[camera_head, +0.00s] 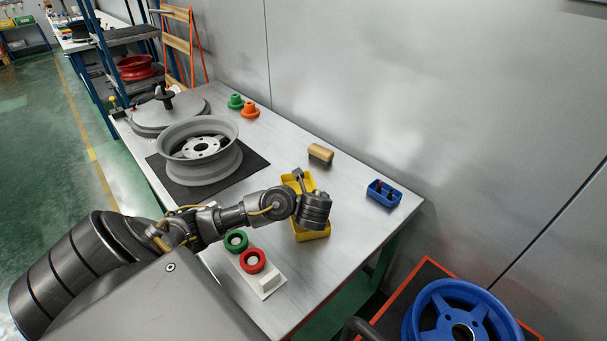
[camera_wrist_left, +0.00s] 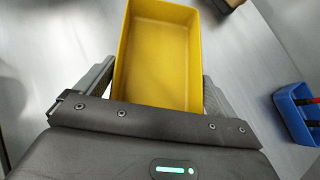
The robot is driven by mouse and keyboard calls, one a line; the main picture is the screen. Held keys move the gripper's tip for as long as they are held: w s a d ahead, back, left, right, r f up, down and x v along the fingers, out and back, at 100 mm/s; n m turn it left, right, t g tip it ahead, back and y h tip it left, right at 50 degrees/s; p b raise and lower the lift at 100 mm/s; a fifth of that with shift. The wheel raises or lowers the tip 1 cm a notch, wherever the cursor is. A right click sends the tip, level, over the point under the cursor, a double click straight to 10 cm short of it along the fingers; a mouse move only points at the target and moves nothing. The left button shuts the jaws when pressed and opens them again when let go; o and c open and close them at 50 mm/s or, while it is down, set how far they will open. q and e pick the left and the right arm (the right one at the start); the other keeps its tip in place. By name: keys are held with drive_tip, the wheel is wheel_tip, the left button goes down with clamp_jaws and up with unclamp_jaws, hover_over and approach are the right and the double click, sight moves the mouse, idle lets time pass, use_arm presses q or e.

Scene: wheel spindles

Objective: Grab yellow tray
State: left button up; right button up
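The yellow tray (camera_head: 312,236) lies on the grey workbench in the head view, partly hidden by my left wrist and gripper. In the left wrist view the tray (camera_wrist_left: 160,55) appears empty, with its near end hidden behind the gripper body. My left gripper (camera_head: 300,187) is over the tray. In the left wrist view its fingers (camera_wrist_left: 158,82) are spread wide, one on each side of the tray. I cannot tell whether they touch its walls. My right gripper is not in view.
A blue bin (camera_head: 384,194) and a tan block (camera_head: 320,154) lie right of and behind the tray. A grey wheel rim (camera_head: 200,152) stands on a black mat to the left. Green and red rings (camera_head: 252,261) sit on a white holder in front. The wall closes off the back.

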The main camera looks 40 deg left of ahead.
use_arm(q)
drive_tip(key=c, duration=0.5)
drive_tip(key=shift+r, duration=0.1)
drive_tip(key=shift+r, duration=0.25)
wheel_tip(320, 180, up, 3)
drive_tip(key=shift+f+p, duration=0.15)
drive_tip(key=shift+p, duration=0.6)
drive_tip(key=shift+s+d+r+p, duration=1.15)
drive_tip(key=shift+s+r+p, duration=0.7)
drive_tip(key=shift+p, duration=1.1)
drive_tip(key=shift+s+d+r+p, duration=1.3)
drive_tip(key=shift+s+p, duration=0.9)
drive_tip(key=shift+p, duration=0.8)
drive_tip(key=shift+s+d+r+p, duration=1.05)
drive_tip(key=shift+s+r+p, duration=0.8)
drive_tip(key=shift+p, duration=1.1)
drive_tip(key=shift+s+f, duration=0.2)
drive_tip(key=shift+f, duration=0.05)
